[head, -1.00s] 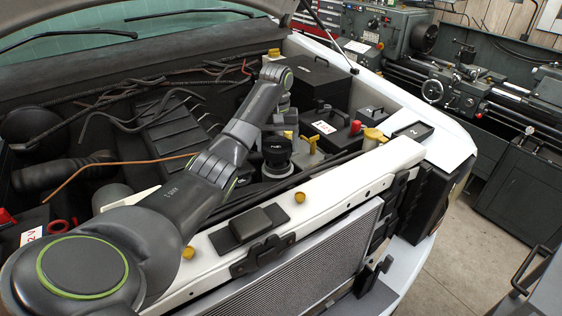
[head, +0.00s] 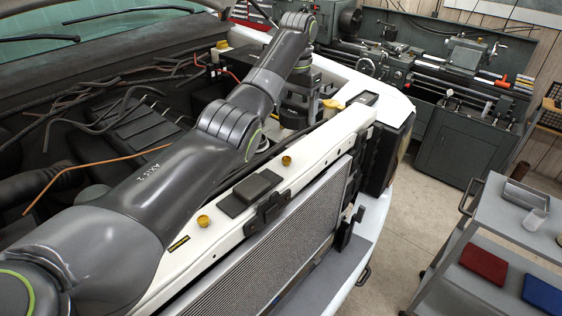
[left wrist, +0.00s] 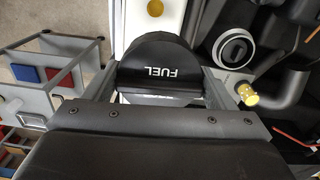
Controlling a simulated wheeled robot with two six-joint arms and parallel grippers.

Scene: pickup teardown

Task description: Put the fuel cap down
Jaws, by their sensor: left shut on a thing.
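The fuel cap (left wrist: 155,62) is black with white FUEL lettering in the left wrist view. My left gripper (left wrist: 162,88) is shut on it, with a finger on either side. In the head view my left gripper (head: 300,98) hangs over the far end of the engine bay, beside the white front crossmember; the cap is hard to make out there. A round filler neck with a pale ring (left wrist: 235,50) stands uncovered beside the held cap in the left wrist view. My right gripper is not in view.
A grey cart (head: 500,215) stands at the right, with a metal tray (head: 528,194) on top and red (head: 483,258) and blue (head: 545,296) pads below. Its top has bare room. The white crossmember (head: 222,232) and radiator (head: 285,235) lie in front. A lathe (head: 440,75) stands behind.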

